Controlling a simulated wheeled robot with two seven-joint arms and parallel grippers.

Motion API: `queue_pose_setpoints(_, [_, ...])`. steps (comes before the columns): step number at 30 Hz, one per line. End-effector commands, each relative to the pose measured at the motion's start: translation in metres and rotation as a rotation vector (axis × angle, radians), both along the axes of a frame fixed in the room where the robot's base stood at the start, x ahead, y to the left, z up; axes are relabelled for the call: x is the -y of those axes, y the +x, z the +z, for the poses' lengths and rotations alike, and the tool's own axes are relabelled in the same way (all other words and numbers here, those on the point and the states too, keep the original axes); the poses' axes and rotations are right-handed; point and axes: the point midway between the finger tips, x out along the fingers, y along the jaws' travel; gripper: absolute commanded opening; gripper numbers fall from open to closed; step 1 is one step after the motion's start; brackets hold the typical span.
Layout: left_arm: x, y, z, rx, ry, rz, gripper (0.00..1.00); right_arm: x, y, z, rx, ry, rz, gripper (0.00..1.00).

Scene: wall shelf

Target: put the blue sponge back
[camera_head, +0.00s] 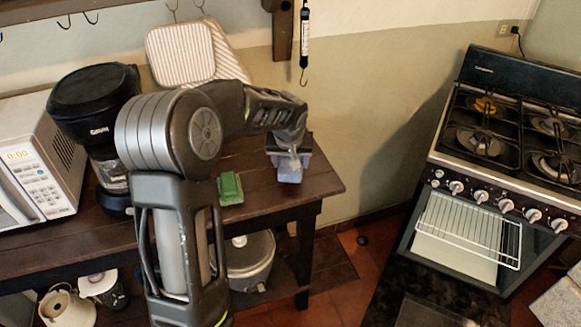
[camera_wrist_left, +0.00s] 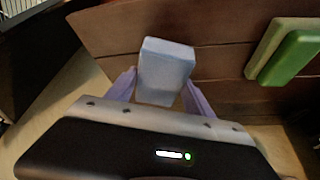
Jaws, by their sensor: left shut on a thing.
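The blue sponge (camera_head: 289,174) is a pale blue block near the right end of the dark wooden table (camera_head: 322,181). My left gripper (camera_head: 290,156) reaches over the table from the left and is shut on the sponge. In the left wrist view the sponge (camera_wrist_left: 166,66) sits between the two purple fingers (camera_wrist_left: 160,90), with the brown planks behind it. I cannot tell whether the sponge touches the tabletop. My right gripper is not in view.
A green sponge (camera_head: 230,188) lies on the table left of the blue one; it also shows in the left wrist view (camera_wrist_left: 290,57). A coffee maker (camera_head: 92,95) and microwave (camera_head: 38,160) stand further left. A pot (camera_head: 250,262) is on the lower shelf. The stove (camera_head: 500,150) stands apart at right.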

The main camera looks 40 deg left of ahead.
Motion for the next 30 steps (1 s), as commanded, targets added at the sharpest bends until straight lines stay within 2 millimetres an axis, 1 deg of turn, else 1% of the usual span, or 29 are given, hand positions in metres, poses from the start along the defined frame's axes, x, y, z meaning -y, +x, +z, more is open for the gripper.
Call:
queue_pose_setpoints(3, [0.000,-0.001,-0.017,-0.004,0.000,0.001,0.23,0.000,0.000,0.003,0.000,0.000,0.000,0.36])
queue_pose_setpoints(6, [0.000,0.000,-0.026,-0.001,0.000,0.000,0.23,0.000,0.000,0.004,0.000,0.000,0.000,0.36])
queue_pose_setpoints(14, [0.000,0.000,-0.027,0.000,0.000,0.000,0.23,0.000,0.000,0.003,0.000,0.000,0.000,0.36])
queue_pose_setpoints(17, [0.000,0.000,-0.030,0.001,0.000,0.001,0.23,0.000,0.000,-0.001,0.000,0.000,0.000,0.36])
queue_pose_setpoints(18, [0.000,0.000,-0.030,0.000,0.000,0.001,0.62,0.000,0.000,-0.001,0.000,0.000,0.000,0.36])
queue_pose_setpoints(26, [0.000,0.000,-0.029,0.000,0.000,0.001,0.83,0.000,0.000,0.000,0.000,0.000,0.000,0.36])
queue_pose_setpoints(30, [0.000,0.000,-0.029,0.000,0.000,0.001,0.83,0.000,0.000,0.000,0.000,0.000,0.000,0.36])
